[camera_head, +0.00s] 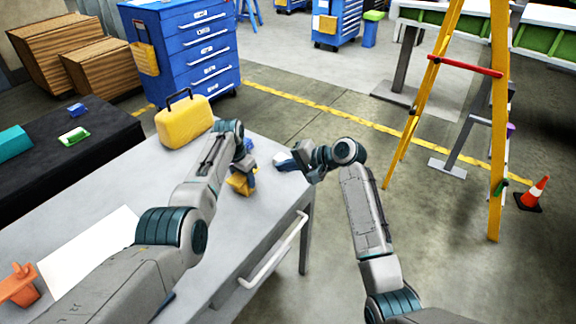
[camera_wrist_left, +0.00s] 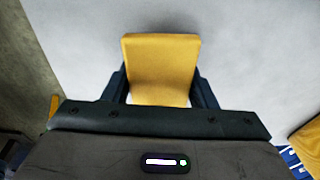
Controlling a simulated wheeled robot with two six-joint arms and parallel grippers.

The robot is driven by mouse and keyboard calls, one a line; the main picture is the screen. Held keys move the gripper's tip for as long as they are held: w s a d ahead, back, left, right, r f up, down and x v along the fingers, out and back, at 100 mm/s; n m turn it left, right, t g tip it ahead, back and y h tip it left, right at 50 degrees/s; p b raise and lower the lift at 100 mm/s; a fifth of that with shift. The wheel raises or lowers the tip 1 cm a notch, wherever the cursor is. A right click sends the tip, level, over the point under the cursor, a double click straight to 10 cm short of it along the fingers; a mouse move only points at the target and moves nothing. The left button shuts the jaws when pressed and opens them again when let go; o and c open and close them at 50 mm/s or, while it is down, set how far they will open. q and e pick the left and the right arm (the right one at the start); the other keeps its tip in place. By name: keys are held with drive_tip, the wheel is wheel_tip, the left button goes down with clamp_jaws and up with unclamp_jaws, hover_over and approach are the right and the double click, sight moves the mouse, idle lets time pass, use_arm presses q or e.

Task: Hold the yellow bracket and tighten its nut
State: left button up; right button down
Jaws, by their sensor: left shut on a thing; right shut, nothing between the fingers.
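The yellow bracket (camera_head: 238,186) is near the right end of the grey worktable (camera_head: 262,218). My left gripper (camera_head: 246,176) is shut on it. In the left wrist view the bracket (camera_wrist_left: 160,65) sits between the two dark fingers, its flat yellow face showing above the pale tabletop. My right gripper (camera_head: 299,166) is shut and empty near the table's right edge, apart from the bracket and to its right. The nut cannot be made out in either view.
A small white and blue object (camera_head: 284,160) lies beside my right gripper. A yellow toolbox (camera_head: 184,121) stands behind my left arm. A white sheet (camera_head: 92,251) and an orange part (camera_head: 19,284) lie at left. A yellow ladder (camera_head: 498,130) stands on the floor at right.

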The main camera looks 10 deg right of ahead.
use_arm(q)
drive_tip(key=o, duration=1.3)
drive_tip(key=shift+a, duration=0.1)
use_arm(e)
drive_tip(key=shift+s+d+r, duration=0.2)
drive_tip(key=shift+s+d, duration=0.05)
